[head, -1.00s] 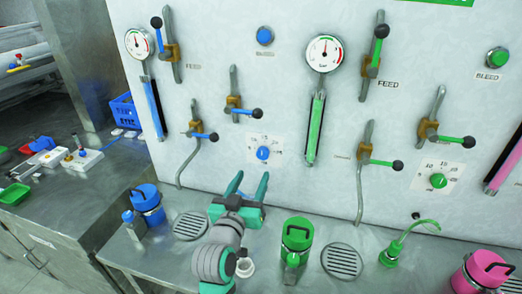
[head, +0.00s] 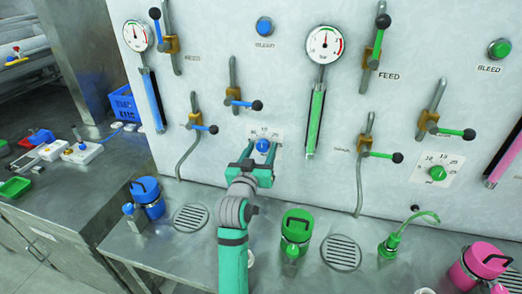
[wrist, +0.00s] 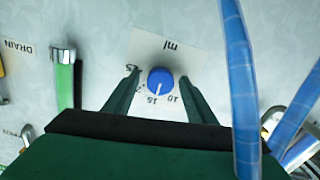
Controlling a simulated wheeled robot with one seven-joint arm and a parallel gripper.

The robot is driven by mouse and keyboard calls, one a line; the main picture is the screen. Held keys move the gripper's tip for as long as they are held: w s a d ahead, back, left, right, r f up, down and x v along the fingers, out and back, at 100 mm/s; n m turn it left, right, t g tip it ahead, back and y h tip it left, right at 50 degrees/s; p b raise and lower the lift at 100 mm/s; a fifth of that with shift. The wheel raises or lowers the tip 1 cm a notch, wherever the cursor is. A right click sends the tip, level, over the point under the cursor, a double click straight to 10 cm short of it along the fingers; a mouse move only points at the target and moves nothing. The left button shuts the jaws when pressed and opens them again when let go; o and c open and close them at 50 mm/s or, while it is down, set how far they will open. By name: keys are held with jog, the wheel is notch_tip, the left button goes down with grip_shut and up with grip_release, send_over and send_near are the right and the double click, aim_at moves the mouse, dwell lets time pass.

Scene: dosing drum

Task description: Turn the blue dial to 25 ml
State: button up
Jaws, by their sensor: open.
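The blue dial (head: 262,145) sits on a white scale card (head: 277,133) on the upright panel; it also shows in the wrist view (wrist: 160,80). In the wrist view its white pointer mark points toward the 15, with the 10 on one side and the 25 farther round on the other. My gripper (head: 260,160) is open in front of the dial. In the wrist view its two fingers (wrist: 158,88) stand on either side of the dial with visible gaps. Contact cannot be seen.
Blue-handled levers (head: 243,104) are left of the dial, and a green dial (head: 437,173) is far right. A blue jug (head: 147,197) and a green jug (head: 296,232) stand on the bench below. In the wrist view a blue tube (wrist: 240,80) passes close on the right.

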jog(key=c, duration=1)
jog(key=shift+c, duration=0.2)
jog(key=shift+m, duration=0.3)
jog(key=m, duration=0.3)
jog(key=shift+m, duration=0.3)
jog(key=m, duration=0.4)
jog(key=shift+m, duration=0.3)
jog(key=m, duration=0.4)
jog(key=shift+m, duration=2.5)
jog(key=shift+f, duration=0.1)
